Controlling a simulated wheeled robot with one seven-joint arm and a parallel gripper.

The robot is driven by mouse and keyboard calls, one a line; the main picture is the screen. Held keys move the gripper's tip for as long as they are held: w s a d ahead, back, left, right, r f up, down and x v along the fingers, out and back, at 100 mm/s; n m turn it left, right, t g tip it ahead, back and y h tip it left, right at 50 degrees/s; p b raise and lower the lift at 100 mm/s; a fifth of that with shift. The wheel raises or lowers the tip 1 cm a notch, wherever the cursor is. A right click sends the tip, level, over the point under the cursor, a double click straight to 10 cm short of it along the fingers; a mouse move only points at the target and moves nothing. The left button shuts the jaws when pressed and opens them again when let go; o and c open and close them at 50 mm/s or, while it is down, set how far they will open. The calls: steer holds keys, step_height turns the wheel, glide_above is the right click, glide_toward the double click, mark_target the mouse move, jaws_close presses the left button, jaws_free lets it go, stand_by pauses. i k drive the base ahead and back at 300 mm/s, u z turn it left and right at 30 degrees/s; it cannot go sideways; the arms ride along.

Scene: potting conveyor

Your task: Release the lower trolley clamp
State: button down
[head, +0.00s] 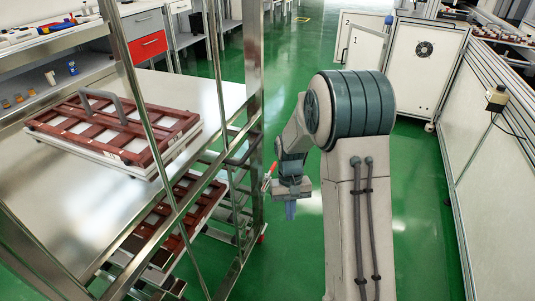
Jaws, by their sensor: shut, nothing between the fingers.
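The metal trolley (253,110) stands at the left, with bright upright posts and shelves. A small red-handled piece (268,174), which looks like a clamp lever, shows beside the trolley's right post. I cannot tell how it is fixed or whether it is closed. My gripper (290,211) points down just right of and below the red handle, with its fingers shut and empty. I cannot tell from this view whether my gripper touches the red piece. No second clamp can be made out clearly.
A red-brown slatted tray with a grey handle (115,119) sits on the trolley's upper shelf, and another tray (184,206) is lower down. White cabinets (425,55) and a white panelled conveyor side (492,160) stand at the right. Green floor (413,190) is clear between.

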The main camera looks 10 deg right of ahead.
mark_target(273, 166)
steer(key=z, duration=0.95)
steer(key=i, duration=2.4)
steer(key=u, duration=2.95)
